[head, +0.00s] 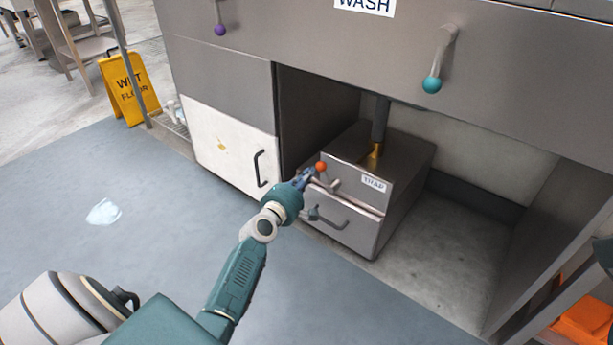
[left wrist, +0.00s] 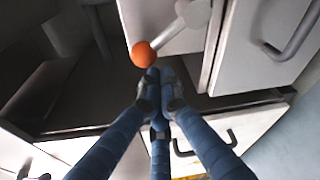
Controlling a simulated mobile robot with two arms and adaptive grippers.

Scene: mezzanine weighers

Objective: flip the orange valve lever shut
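The orange valve lever has an orange ball knob (head: 321,166) on a short grey arm, at the front of a metal box labelled TRAP (head: 398,165) under the counter. In the left wrist view the orange ball (left wrist: 144,54) is at the arm's lower left end, and the arm slants up right to a round pivot. My left gripper (head: 308,176) is beside the ball in the head view. In the left wrist view its blue fingers (left wrist: 160,85) are together at the tips, just below the ball, with nothing seen between them. Whether they touch it I cannot tell. My right gripper is out of view.
The box front has a drawer handle (head: 328,219). A white cabinet door (head: 228,150) stands left. Teal (head: 432,85) and purple (head: 220,29) knobbed levers are on the counter front. A yellow wet-floor sign (head: 130,90) and a puddle (head: 103,212) are on the left floor.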

